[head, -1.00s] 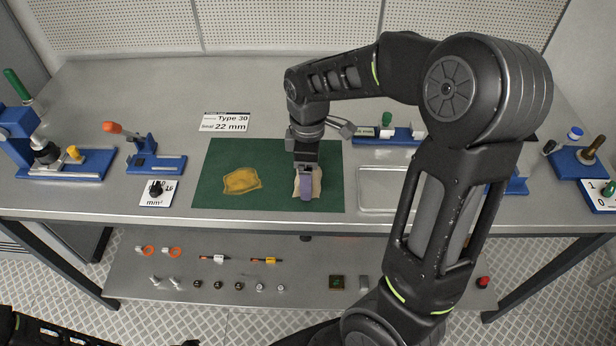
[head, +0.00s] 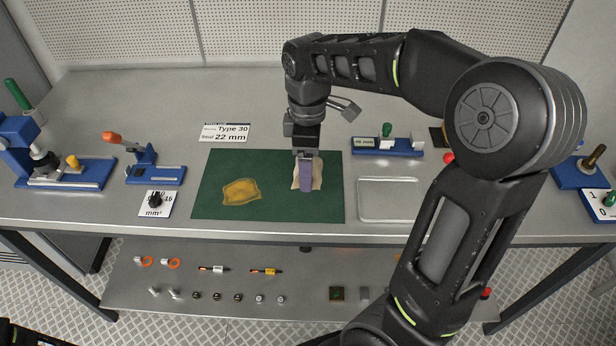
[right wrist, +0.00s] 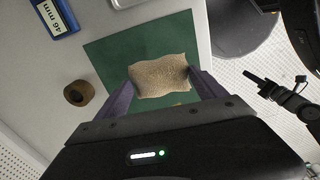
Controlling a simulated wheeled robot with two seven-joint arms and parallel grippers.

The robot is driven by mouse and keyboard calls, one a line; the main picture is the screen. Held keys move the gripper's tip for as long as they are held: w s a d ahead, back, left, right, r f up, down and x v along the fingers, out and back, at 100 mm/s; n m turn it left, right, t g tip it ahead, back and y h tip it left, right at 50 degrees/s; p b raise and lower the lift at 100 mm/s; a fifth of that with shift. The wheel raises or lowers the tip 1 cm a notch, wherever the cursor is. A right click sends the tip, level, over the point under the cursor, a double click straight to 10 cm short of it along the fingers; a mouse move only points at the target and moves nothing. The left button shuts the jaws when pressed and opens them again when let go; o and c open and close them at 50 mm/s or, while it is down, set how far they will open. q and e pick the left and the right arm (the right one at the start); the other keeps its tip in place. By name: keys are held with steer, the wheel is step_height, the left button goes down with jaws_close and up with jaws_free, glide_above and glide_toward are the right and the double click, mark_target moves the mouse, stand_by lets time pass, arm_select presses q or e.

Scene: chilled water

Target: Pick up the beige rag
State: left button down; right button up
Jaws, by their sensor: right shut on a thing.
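The beige rag (head: 318,174) is between the fingers of my right gripper (head: 306,174), over the right part of the green mat (head: 275,200). In the right wrist view the rag (right wrist: 162,74) spreads out between the two purple fingers, its edges wavy. My right gripper (right wrist: 160,92) is shut on it. A gripper finger covers part of the rag in the head view. The rag looks raised off the mat, but the height is hard to tell. My left gripper is not in view.
A yellow rag (head: 241,191) lies on the left of the mat. A shallow metal tray (head: 390,216) is right of the mat. A blue fixture (head: 386,148) stands behind the tray. A blue orange-handled tool (head: 150,168) stands left. A brown ring (right wrist: 78,92) shows in the right wrist view.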

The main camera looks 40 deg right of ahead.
step_height(320, 180, up, 3)
steer(key=shift+r, duration=0.2)
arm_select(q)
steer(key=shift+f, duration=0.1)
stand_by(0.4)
